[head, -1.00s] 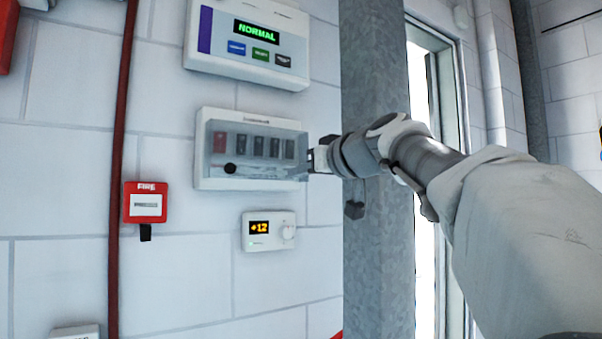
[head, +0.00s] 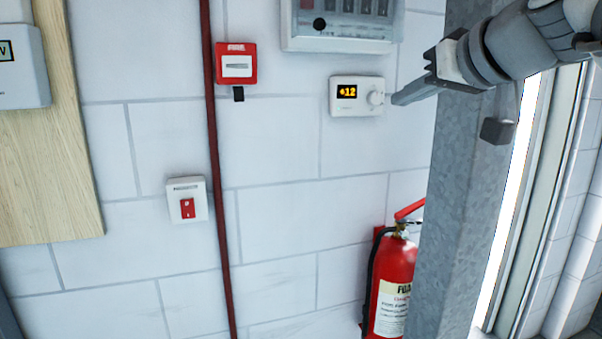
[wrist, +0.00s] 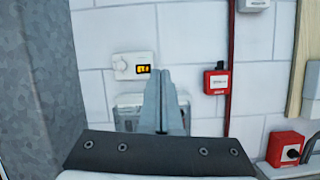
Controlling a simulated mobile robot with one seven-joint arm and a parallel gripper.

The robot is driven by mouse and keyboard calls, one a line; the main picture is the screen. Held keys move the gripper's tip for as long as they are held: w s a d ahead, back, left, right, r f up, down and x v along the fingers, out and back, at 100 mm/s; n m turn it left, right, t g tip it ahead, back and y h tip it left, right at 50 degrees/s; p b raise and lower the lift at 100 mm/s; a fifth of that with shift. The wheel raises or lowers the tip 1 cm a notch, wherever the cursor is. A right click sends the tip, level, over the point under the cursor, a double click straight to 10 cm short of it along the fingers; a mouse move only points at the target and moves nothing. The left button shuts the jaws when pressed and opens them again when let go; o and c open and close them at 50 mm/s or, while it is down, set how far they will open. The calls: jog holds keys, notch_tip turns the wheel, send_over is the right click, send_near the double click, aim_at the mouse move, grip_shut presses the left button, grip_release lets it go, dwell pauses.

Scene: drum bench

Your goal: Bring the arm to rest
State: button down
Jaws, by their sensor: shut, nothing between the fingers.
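My gripper (head: 397,99) is at the upper right in the head view, its fingers closed together with nothing between them. The tips point left and appear just right of the white thermostat (head: 357,96) with its "+12" display. I cannot tell how far they are from the wall. In the wrist view my gripper (wrist: 160,76) is shut in the middle, in front of the breaker box (wrist: 128,104), which it partly hides. The thermostat (wrist: 133,66) shows left of the fingertips there. In the head view the breaker box (head: 340,45) is cut off at the top.
A grey metal post (head: 465,180) stands close beside my arm, left of the bright doorway. A fire extinguisher (head: 393,285) is partly behind it. A red fire call box (head: 236,64), red pipe (head: 216,180), red-rocker switch (head: 187,200) and wooden board (head: 45,150) are on the wall.

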jog(key=s+a+f+m+g+h, duration=0.1)
jog(key=s+f+g, duration=0.1)
jog(key=s+f, duration=0.7)
jog(key=s+f+g+h, duration=0.2)
jog(key=s+f+g, duration=0.15)
jog(key=f, duration=0.95)
jog(key=s+a+f+m+g+h, duration=0.1)
jog(key=s+f+g, duration=0.1)
jog(key=s+f, duration=0.75)
notch_tip(320, 180, up, 12)
jog(key=w+p, duration=0.2)
jog(key=p, duration=1)
jog(key=shift+w+d+f+p, duration=0.15)
jog(key=shift+d+f+p, duration=0.05)
jog(key=shift+p, duration=0.15)
